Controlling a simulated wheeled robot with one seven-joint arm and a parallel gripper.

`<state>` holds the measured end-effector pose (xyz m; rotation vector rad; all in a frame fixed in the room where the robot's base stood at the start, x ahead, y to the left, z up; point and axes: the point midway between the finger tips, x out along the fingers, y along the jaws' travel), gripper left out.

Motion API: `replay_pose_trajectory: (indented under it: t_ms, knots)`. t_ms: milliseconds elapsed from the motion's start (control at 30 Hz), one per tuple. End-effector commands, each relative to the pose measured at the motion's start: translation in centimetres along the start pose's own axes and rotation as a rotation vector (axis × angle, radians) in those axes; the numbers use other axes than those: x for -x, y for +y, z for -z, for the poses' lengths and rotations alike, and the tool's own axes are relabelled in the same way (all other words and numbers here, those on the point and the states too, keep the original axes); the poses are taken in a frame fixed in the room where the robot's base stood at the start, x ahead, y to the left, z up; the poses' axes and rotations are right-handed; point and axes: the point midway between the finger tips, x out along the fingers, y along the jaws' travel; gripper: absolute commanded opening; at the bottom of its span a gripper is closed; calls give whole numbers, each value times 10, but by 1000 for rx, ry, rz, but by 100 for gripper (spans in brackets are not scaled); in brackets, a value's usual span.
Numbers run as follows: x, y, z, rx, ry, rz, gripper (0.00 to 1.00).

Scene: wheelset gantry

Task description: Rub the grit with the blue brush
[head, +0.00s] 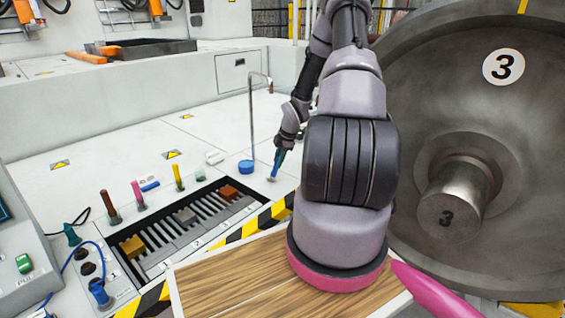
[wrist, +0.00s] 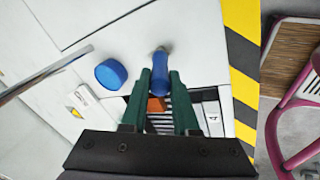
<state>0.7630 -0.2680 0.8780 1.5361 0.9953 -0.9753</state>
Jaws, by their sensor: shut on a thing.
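The blue brush (head: 276,166) stands upright at the far right end of the row of coloured handles, its lower end at a small pale base on the white deck. I cannot tell whether it is clear of that base. My gripper (head: 282,150) is shut on its upper part. In the wrist view, the blue handle (wrist: 160,72) shows between the green fingertips (wrist: 160,78), and its bristles cannot be made out. I cannot pick out the grit in either view.
A slotted tray (head: 160,263) holds orange and grey blocks, edged by striped tape. Brown, pink and yellow handles (head: 178,178) stand behind it. A blue round piece (head: 245,167) sits beside a bent metal rod (head: 251,120). A large wheel (head: 500,120) fills the right.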

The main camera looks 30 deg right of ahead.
Motion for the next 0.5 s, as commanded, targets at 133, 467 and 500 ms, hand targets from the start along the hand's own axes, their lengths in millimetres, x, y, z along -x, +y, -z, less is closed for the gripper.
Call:
replay_pose_trajectory:
  t_ms: [133,467,500]
  knots:
    - [-3,1,2,-1,2,4,0]
    - [-11,24,14,1,2,3,0]
    - [-12,27,15,1,2,3,0]
